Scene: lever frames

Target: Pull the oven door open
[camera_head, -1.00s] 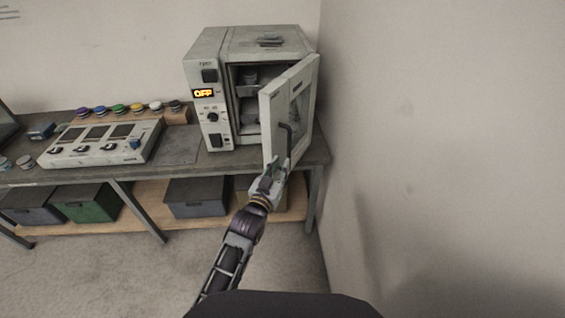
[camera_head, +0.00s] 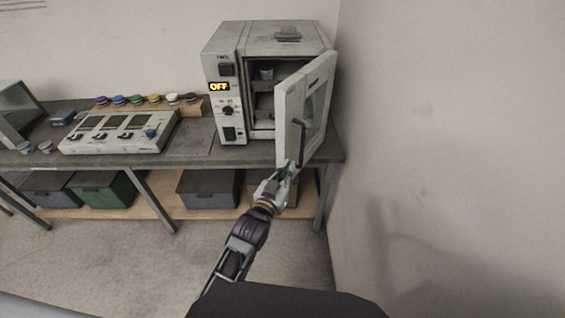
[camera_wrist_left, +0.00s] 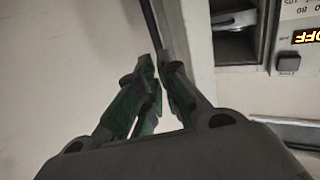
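The oven (camera_head: 225,95) is a grey-white box on the bench against the wall. Its door (camera_head: 290,115) stands wide open, swung out towards me on the right-hand side, and the chamber (camera_head: 262,80) shows. A dark bar handle (camera_head: 301,132) is on the door's outer face. My left gripper (camera_head: 287,170) is at the lower end of this handle, by the door's free edge. In the left wrist view its fingertips (camera_wrist_left: 158,62) close together on the dark handle (camera_wrist_left: 150,22), beside the pale door edge (camera_wrist_left: 184,40). My right gripper is not in view.
The oven display (camera_head: 219,87) reads OFF. A control panel (camera_head: 120,132) and a row of coloured knobs (camera_head: 137,99) are on the bench (camera_head: 188,152) to the left. Bins (camera_head: 103,190) are on the shelf below. A bare wall (camera_head: 450,150) is close on the right.

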